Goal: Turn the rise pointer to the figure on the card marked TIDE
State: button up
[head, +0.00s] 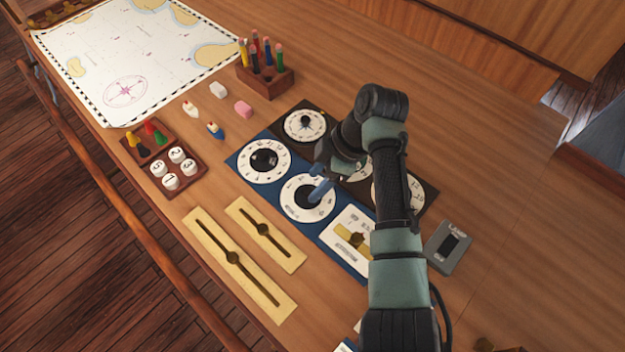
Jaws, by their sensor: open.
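Several white round dials sit on dark and blue panels on the wooden desk. My gripper (321,186) is open over the right part of the lower blue-panel dial (296,208), which has a dark knob at its middle. I cannot tell whether the fingers touch the knob. Another blue-panel dial (263,161) is up and to the left, and a dial with a small dark pointer (305,125) is on the dark panel. My arm partly covers the dials at right. Dial lettering is too small to read, so I cannot tell which is the rise pointer. No card readable as TIDE shows.
Two brass slider plates (238,264) (266,234) lie left of the panels. A grey box (448,246) stands right.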

aim_at(308, 193)
jog(key=shift+x, duration=1.3)
grip_shut()
